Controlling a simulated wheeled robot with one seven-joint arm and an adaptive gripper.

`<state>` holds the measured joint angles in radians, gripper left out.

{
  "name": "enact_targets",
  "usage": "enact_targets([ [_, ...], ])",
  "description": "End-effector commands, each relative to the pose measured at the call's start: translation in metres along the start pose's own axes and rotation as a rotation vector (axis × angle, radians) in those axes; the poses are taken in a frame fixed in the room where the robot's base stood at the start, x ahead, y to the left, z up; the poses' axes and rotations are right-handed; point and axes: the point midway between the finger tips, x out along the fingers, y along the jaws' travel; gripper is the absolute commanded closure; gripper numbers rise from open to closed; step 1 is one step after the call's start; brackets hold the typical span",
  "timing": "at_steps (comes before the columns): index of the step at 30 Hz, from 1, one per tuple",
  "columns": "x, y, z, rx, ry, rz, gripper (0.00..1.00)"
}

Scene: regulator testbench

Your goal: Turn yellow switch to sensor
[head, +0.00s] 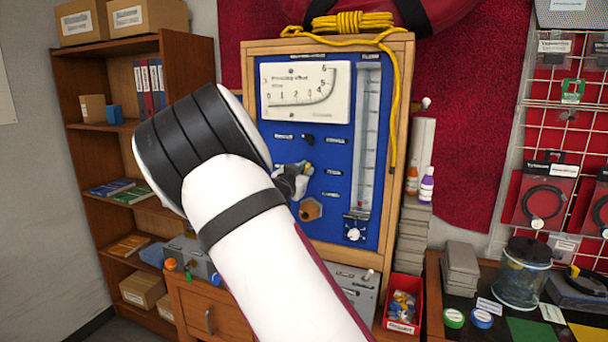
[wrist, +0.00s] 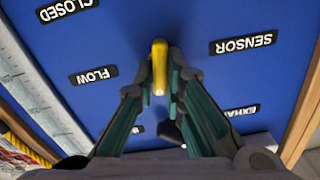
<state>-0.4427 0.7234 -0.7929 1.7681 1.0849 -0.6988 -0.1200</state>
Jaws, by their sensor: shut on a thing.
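The yellow switch (wrist: 159,66) is a narrow lever on the blue panel (wrist: 140,25). In the wrist view it stands nearly upright in the picture, between the FLOW label (wrist: 93,75) on the left and the SENSOR label (wrist: 243,43) on the right. Its tip points at neither label. My gripper (wrist: 160,82) is shut on the switch, with one finger on each side. In the head view my gripper (head: 292,180) is at the panel's middle, and only a small yellow bit of the switch (head: 307,168) shows.
A black knob (head: 308,139) sits above my gripper, and a brass hex fitting (head: 310,209) is below it. A dial gauge (head: 306,92) and a flow tube (head: 367,130) are on the panel. A yellow rope (head: 395,110) hangs down the wooden frame's right side.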

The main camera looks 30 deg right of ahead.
Motion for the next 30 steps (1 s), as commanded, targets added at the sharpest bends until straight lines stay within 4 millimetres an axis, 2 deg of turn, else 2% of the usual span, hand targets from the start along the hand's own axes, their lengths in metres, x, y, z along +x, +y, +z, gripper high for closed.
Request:
enact_targets([
  [18,-0.0004,-0.0033,0.0017,-0.587,-0.001,-0.001,1.00],
  [30,-0.0003,-0.0043,0.0028,-0.896,-0.001,-0.001,1.00],
])
